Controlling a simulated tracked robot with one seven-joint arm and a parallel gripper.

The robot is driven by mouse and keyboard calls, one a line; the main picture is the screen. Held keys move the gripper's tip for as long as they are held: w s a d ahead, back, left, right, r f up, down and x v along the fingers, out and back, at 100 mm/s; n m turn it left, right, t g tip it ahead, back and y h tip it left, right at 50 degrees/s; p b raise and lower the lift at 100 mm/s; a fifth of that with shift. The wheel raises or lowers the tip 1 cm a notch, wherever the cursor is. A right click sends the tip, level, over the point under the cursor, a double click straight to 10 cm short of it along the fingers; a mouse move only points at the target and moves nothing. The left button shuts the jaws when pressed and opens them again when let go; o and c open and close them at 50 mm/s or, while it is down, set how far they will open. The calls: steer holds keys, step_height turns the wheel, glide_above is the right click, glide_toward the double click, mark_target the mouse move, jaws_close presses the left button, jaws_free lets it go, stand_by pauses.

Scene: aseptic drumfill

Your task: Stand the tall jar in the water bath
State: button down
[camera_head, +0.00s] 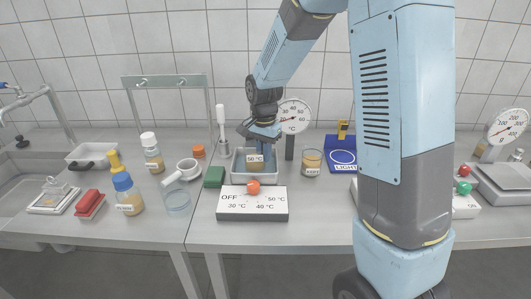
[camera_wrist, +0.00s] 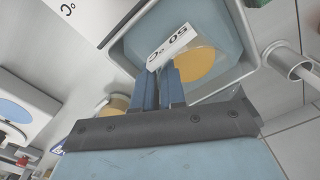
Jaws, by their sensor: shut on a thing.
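The water bath (camera_head: 238,179) is a grey open-topped tank behind a white control box. The wrist view looks down into it, with its pale rim (camera_wrist: 240,40) around bluish water. A jar with amber contents (camera_wrist: 197,66) is inside the bath's outline, beside a white label reading 50 °C (camera_wrist: 168,46); the label also shows in the head view (camera_head: 255,158). My gripper (camera_wrist: 160,72) points down over the bath, its blue fingers close together at the jar's edge and shut on it. The fingers hide part of the jar. I cannot tell whether its base touches the bath floor.
The control box (camera_head: 252,205) has a red knob and temperature marks. A dial thermometer (camera_head: 293,115) stands behind the bath. Another amber jar (camera_head: 311,162) is to its right and a green block (camera_head: 214,177) to its left. Bottles and a glass beaker (camera_head: 177,200) stand farther left.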

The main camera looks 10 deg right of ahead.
steer(key=shift+f, duration=0.4)
steer(key=c, duration=1.1)
jaws_free()
step_height(320, 180, up, 13)
steer(key=s+d+r+n+t, duration=0.1)
steer(key=s+d+r+n, duration=0.1)
steer(key=s+d+r, duration=0.3)
steer(key=s+d+r+n+t, duration=0.2)
steer(key=s+r, duration=0.1)
steer(key=s, duration=0.4)
steer(key=s+d+n+t, duration=0.1)
steer(key=s, duration=0.3)
steer(key=s+d+n, duration=0.1)
steer(key=s+d, duration=0.1)
steer(key=s, duration=0.3)
steer(key=s+d+n+t, duration=0.1)
steer(key=s+n, duration=0.1)
steer(key=s, duration=0.2)
steer(key=shift+s+d+r+t, duration=0.15)
steer(key=shift+s+d+t, duration=0.05)
steer(key=shift+t, duration=0.1)
